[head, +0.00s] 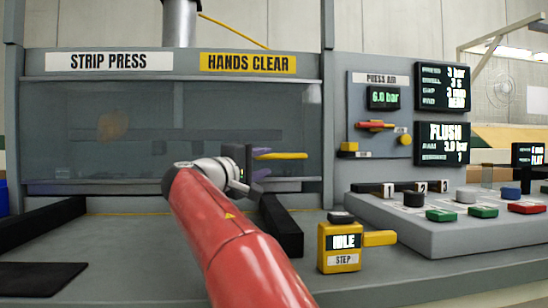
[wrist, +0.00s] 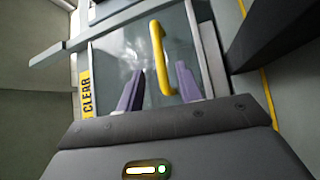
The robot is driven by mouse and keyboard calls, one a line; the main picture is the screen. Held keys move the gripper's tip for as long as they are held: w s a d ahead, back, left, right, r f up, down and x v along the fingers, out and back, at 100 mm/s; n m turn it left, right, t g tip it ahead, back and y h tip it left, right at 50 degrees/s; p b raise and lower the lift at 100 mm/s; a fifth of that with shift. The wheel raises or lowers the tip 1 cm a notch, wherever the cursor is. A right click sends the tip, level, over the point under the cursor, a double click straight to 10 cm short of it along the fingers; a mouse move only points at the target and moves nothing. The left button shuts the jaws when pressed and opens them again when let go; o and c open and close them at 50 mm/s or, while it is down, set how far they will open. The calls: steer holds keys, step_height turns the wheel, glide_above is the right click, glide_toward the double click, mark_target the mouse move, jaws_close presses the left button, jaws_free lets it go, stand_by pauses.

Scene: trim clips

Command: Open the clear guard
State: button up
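The clear guard (head: 180,130) is a see-through panel across the front of the strip press, and it is down. In the wrist view, the guard (wrist: 120,52) shows as a glassy pane ahead. Its yellow bar handle (head: 285,156) lies level near the guard's lower right; in the wrist view, the handle (wrist: 158,55) runs up the picture. My gripper (head: 263,162) is open at the handle. In the wrist view, my gripper's purple fingers (wrist: 160,70) stand either side of the handle, with visible gaps. I cannot tell how deep the handle sits between them.
A yellow box reading IDLE (head: 340,245) stands on the bench to the right of my arm. A grey button console (head: 450,232) sits further right. Black rails (head: 283,228) flank the bench area before the guard. A dark mat (head: 40,278) lies at front left.

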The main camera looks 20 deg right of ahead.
mark_target(278, 157)
steer(key=p+x, duration=0.1)
steer(key=x, duration=0.7)
steer(key=shift+w, duration=0.1)
jaws_close()
steer(key=shift+r, duration=0.1)
